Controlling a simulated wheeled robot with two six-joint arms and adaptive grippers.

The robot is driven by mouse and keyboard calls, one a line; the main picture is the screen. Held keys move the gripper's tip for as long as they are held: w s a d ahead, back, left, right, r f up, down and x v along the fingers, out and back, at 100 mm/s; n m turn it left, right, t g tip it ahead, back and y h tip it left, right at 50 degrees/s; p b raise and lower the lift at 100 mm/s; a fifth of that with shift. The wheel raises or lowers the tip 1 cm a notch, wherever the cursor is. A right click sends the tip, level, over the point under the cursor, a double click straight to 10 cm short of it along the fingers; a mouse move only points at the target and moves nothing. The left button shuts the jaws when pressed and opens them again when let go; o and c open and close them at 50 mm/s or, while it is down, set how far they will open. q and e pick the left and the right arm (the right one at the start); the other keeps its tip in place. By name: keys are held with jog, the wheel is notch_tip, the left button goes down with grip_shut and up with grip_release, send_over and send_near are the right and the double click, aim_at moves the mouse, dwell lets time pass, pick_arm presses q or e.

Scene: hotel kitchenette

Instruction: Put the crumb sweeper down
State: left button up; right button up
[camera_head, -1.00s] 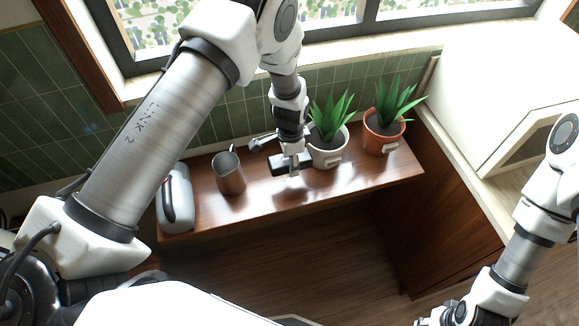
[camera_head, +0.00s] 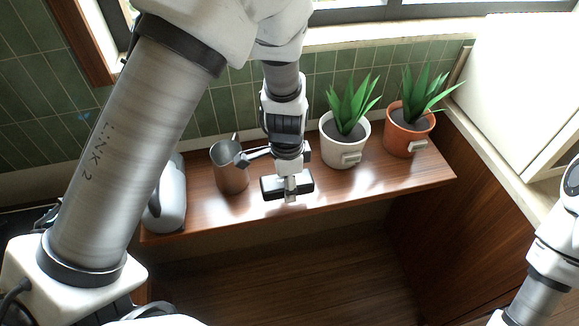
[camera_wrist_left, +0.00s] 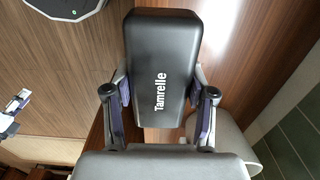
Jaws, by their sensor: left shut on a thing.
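The crumb sweeper is a black oblong block (camera_head: 271,190) at the end of my left arm in the head view. In the left wrist view it (camera_wrist_left: 163,60) shows white "Tamrelle" lettering. My left gripper (camera_head: 288,179) is shut on it, with a finger on each side of the block. The sweeper is over the front part of the wooden shelf (camera_head: 390,185), between the metal pitcher and the white pot. I cannot tell whether it touches the shelf. My right arm shows at the head view's right edge, with its gripper out of frame there.
A metal pitcher (camera_head: 229,172) stands just left of my left gripper. A white pot (camera_head: 345,150) and an orange pot (camera_head: 404,138) with plants stand to the right. A grey appliance (camera_head: 170,200) is at the shelf's left end. Tiled wall (camera_head: 222,110) lies behind.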

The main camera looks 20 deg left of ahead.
pick_arm(q)
jog(key=w, duration=0.1)
jog(key=w+p, duration=0.1)
jog(key=a, duration=0.1)
jog(key=shift+w+r+p, duration=0.3)
jog(key=shift+w+p, duration=0.1)
jog(key=w+a+p, duration=0.1)
jog(key=w, duration=0.3)
jog(key=w+a+f+p, duration=0.1)
jog(key=w+a, duration=0.1)
jog(key=w, duration=0.2)
jog(key=w+a+p, duration=0.1)
jog(key=w+a, duration=0.1)
jog(key=w, duration=0.1)
jog(key=shift+w+f, duration=0.35)
jog(key=shift+w, duration=0.05)
notch_tip(320, 180, down, 3)
jog(key=shift+w+f+p, duration=0.15)
jog(key=shift+p, duration=1.1)
jog(key=shift+a+f, duration=0.1)
jog(key=shift+f, duration=0.1)
jog(key=shift+f+b, duration=0.2)
jog(key=shift+b, duration=0.15)
jog(key=o, duration=1.2)
jog(key=shift+r, duration=0.15)
